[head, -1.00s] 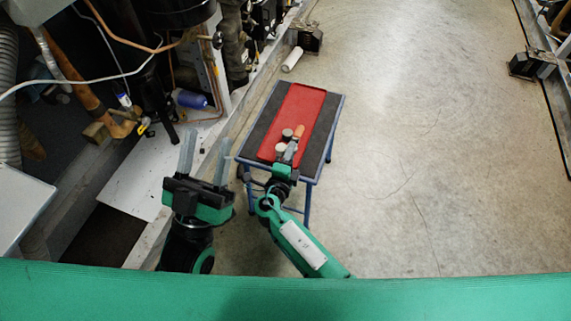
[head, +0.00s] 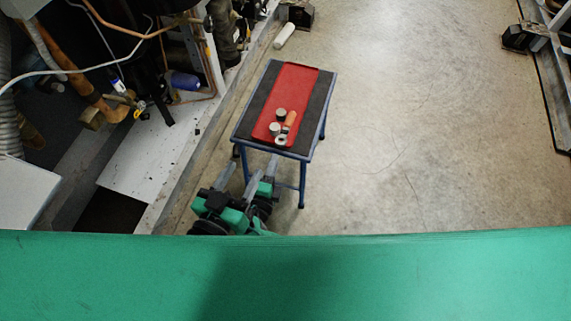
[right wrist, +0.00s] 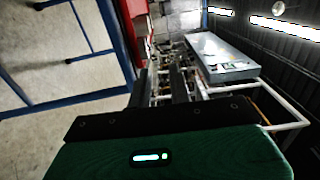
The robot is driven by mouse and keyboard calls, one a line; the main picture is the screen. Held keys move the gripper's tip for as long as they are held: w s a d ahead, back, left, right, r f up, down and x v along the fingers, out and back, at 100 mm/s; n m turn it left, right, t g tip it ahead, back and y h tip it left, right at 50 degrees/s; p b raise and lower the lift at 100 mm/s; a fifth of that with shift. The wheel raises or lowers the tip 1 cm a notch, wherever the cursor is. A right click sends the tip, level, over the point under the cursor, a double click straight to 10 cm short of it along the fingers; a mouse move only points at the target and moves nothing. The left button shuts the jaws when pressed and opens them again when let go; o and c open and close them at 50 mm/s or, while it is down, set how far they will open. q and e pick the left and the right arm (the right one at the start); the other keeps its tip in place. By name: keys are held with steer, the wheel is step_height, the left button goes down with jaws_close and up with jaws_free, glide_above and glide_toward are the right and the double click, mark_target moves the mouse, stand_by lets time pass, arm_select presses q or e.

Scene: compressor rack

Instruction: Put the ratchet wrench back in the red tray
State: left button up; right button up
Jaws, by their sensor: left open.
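The red tray (head: 299,85) lies on a small blue-framed table in the head view. In its near end lies an orange-handled tool (head: 290,121), which may be the ratchet wrench; it is too small to be sure. Short round metal pieces (head: 275,129) lie beside it. My left gripper (head: 249,168) is open and empty, just in front of the table's near edge and below the tray in the picture.
The table's dark top (head: 258,105) shows around the tray. A white cylinder (head: 284,35) lies on the floor behind it. The rack with pipes and a blue canister (head: 183,81) stands at the left. The floor at the right is clear up to a metal rail.

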steer(key=s+d+f+m+g+y, duration=0.1)
steer(key=s+d+m+g+y, duration=0.2)
steer(key=m, duration=0.9)
steer(key=s+d+f+m+g+y, duration=0.1)
steer(key=s+d+m+g+y, duration=0.2)
steer(key=m, duration=0.8)
steer(key=s+d+r+m+t+y, duration=0.2)
steer(key=d+r+m+y, duration=0.1)
steer(key=r+m, duration=0.6)
steer(key=s+d+r+m+t+y, duration=0.2)
steer(key=r+m, duration=0.8)
steer(key=m, duration=0.6)
steer(key=shift+s+d+t+y, duration=0.3)
steer(key=shift+s+d+y, duration=0.1)
steer(key=shift+s+d, duration=0.35)
steer(key=shift+a+f, duration=0.1)
